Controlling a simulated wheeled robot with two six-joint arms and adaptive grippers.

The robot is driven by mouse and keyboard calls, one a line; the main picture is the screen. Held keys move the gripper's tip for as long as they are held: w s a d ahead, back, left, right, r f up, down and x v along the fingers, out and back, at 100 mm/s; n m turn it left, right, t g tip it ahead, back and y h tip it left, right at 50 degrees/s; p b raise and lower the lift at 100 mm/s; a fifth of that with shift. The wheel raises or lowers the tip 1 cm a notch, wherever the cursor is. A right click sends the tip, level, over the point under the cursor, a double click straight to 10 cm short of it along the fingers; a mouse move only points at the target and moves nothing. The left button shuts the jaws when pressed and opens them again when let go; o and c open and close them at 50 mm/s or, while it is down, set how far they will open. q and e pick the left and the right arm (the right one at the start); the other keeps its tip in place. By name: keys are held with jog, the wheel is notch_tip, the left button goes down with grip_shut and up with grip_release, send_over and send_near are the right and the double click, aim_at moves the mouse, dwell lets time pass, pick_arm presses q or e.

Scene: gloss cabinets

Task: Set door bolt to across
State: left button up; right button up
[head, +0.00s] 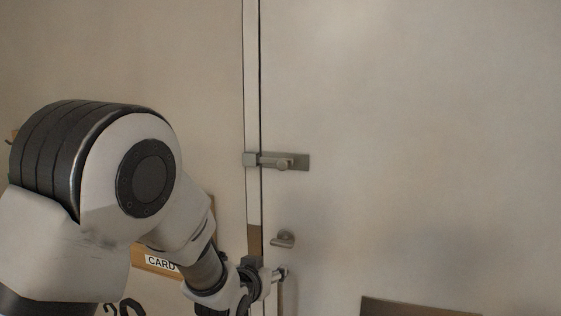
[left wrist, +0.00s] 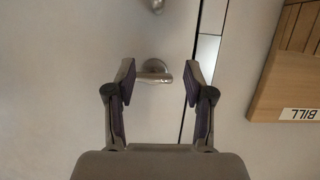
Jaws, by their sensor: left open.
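The door bolt (head: 299,160) is a small grey metal slide bolt with a round knob, mounted on a plate on the right door panel in the head view. My left gripper (head: 270,272) is below the bolt, near the door. In the left wrist view the left gripper (left wrist: 160,75) is open, with a metal lever handle (left wrist: 154,73) showing between its fingers. The bolt is not visible there. My right gripper is out of view.
The lever handle (head: 283,239) sits below the bolt in the head view. Another metal fitting (left wrist: 157,5) shows at the wrist view's top edge. A wooden board labelled BILL (left wrist: 288,85) stands across the gap. A brown panel (head: 415,307) is at lower right.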

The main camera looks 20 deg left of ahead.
pick_arm(q)
notch_tip(320, 180, up, 12)
jog(key=r+t, duration=0.1)
jog(key=t, duration=0.1)
jog(key=t+p, duration=0.2)
send_near(281, 165)
jog(key=w, duration=0.2)
jog(key=shift+m, duration=0.3)
jog(key=w+p, duration=0.2)
jog(key=w, duration=0.5)
jog(key=shift+w+p, duration=0.15)
jog(key=shift+p, duration=0.25)
jog(key=shift+w+d+r, duration=0.1)
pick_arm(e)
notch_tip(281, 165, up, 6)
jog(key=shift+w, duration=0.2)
pick_arm(q)
jog(key=shift+s, duration=0.2)
